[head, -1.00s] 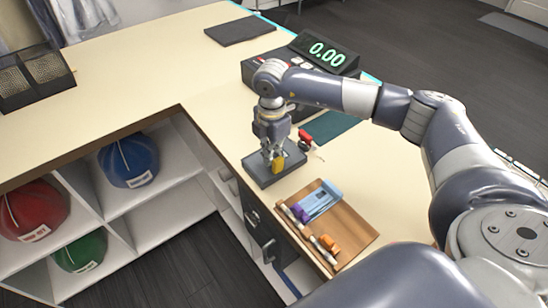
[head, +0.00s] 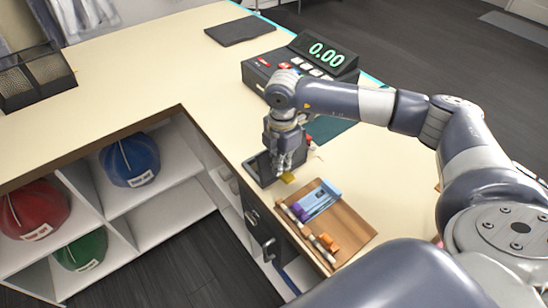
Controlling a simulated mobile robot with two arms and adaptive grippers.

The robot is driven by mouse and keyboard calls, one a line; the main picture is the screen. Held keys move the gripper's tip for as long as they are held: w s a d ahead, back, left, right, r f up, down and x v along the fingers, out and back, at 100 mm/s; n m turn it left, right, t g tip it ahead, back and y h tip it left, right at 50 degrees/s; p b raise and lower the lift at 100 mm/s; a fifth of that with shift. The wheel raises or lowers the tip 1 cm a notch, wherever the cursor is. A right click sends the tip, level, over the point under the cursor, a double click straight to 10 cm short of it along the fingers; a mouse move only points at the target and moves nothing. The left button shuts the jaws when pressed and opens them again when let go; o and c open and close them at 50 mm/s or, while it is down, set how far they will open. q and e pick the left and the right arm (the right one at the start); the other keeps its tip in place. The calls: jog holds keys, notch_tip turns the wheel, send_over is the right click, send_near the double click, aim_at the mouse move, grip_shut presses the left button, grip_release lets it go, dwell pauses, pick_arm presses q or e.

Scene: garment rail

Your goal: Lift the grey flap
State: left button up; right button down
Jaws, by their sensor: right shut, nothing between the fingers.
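A small dark grey piece (head: 256,169) lies on the counter close to its inner corner, and I take it to be the grey flap. Whether it is raised at any edge is hard to tell. My right gripper (head: 282,168) points down over its right part and hides much of it. The fingers are shut with nothing between them. A small yellow piece (head: 288,179) shows just below the fingertips. Whether the fingers touch it or the grey piece cannot be told. My left gripper is not in view.
A wooden tray (head: 350,232) with a blue packet (head: 318,201) and small items lies in front of the gripper. A register with a lit display (head: 323,51) stands behind. Cubbies below hold blue, red and green caps. The left counter is mostly clear.

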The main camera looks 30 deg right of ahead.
jog(key=shift+w+r+p, duration=0.1)
jog(key=shift+r+p, duration=0.65)
jog(key=shift+r, duration=0.05)
notch_tip(320, 180, up, 7)
jog(key=p, duration=0.4)
jog(key=shift+s+r, duration=0.15)
jog(key=shift+s, duration=0.3)
jog(key=shift+s, duration=0.1)
dwell(0.4)
